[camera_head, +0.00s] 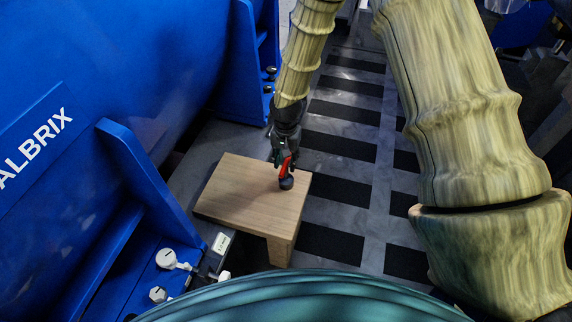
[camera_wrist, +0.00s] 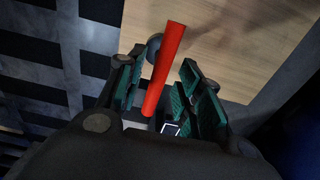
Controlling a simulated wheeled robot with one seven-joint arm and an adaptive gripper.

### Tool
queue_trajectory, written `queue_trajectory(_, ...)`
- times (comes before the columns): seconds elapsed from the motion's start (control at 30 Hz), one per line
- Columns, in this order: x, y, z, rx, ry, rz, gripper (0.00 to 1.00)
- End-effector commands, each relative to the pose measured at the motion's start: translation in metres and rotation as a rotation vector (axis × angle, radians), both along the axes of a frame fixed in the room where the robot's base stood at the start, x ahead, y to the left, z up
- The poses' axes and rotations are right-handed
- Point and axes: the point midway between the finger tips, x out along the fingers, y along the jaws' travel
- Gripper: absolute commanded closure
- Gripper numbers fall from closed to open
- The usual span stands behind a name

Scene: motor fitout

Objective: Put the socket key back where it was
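The socket key has a red bar and a dark rounded end. In the head view the red bar (camera_head: 285,166) is at my gripper, with the dark end (camera_head: 286,183) just below it, over the wooden block. In the wrist view the red bar (camera_wrist: 163,70) lies lengthwise between the fingers, and a grey rounded part (camera_wrist: 153,47) shows partly behind it. My gripper (camera_head: 284,158) points down over the block. In the wrist view my gripper (camera_wrist: 157,85) has its green-padded fingers apart, with a narrow gap showing on each side of the bar.
The wooden block (camera_head: 240,192) has a flat, otherwise bare top. A large blue motor housing (camera_head: 110,60) with ribs and a footed base stands at left. Dark-striped floor (camera_head: 340,145) lies right of the block.

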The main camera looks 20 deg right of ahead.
Motion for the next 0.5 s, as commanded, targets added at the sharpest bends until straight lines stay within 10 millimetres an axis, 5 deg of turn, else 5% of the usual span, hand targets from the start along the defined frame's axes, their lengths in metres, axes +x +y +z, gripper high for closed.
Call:
queue_trajectory(0.2, 0.0, 0.0, 0.043, 0.001, -0.003, 0.0, 0.64)
queue_trajectory(0.5, 0.0, 0.0, 0.077, 0.0, -0.001, 0.001, 0.64)
